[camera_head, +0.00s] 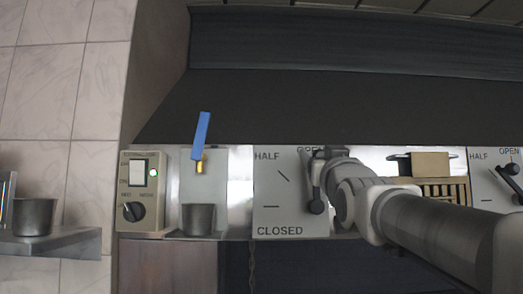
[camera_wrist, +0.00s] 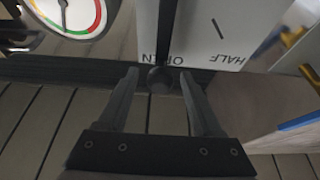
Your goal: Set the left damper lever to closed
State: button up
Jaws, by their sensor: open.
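The left damper plate (camera_head: 285,215) is a pale panel marked HALF, OPEN and CLOSED. It also shows upside down in the wrist view (camera_wrist: 205,25). Its dark lever (camera_head: 316,190) stands upright, running up toward OPEN; my arm partly covers the plate's right side. In the wrist view the lever (camera_wrist: 167,30) passes over the OPEN label and ends in a round black knob (camera_wrist: 160,80). My gripper (camera_wrist: 159,76) is open, with one finger on each side of the knob and visible gaps between. In the head view my gripper (camera_head: 328,153) is at the plate's top edge.
Left of the plate are a switch box (camera_head: 143,190) with a green light, a metal cup (camera_head: 198,219) and a blue strip (camera_head: 201,135). A second damper plate (camera_head: 484,190) is at far right. A round gauge (camera_wrist: 75,15) is close by.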

jog(key=shift+w+r, duration=0.15)
jog(key=shift+w, duration=0.2)
jog(key=shift+c, duration=0.2)
grip_shut()
dwell(1.1)
